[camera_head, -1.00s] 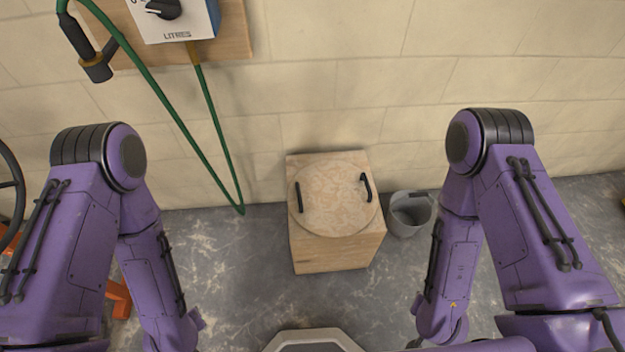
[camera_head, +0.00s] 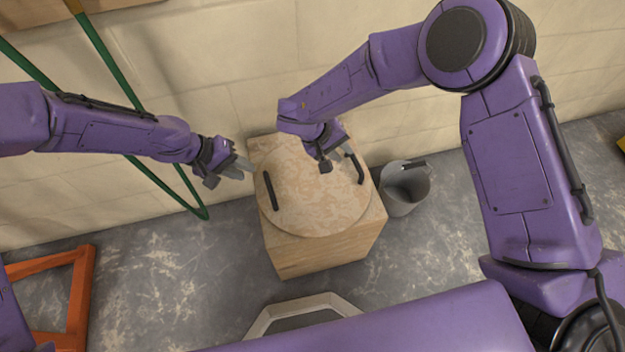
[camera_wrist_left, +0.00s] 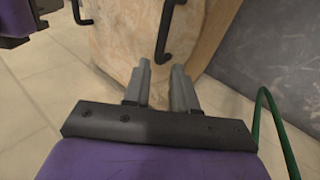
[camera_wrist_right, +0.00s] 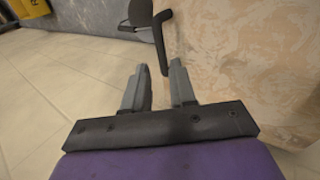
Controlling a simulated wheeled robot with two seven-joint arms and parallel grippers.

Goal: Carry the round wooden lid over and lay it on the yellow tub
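The round wooden lid (camera_head: 312,205) lies flat on a wooden box (camera_head: 320,255) by the wall. It has two black bar handles, one at its left (camera_head: 270,190) and one at its right (camera_head: 358,168). My left gripper (camera_head: 240,168) is open and empty, just left of the left handle; in the left wrist view that handle (camera_wrist_left: 166,30) stands beyond the fingertips. My right gripper (camera_head: 335,160) is open above the lid, close to the right handle, which shows past its fingertips in the right wrist view (camera_wrist_right: 161,40). The yellow tub is not clearly in view.
A grey bucket (camera_head: 400,190) stands on the floor right of the box. An orange frame (camera_head: 75,300) stands on the floor at lower left. A yellow object (camera_wrist_right: 33,8) shows at a corner of the right wrist view.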

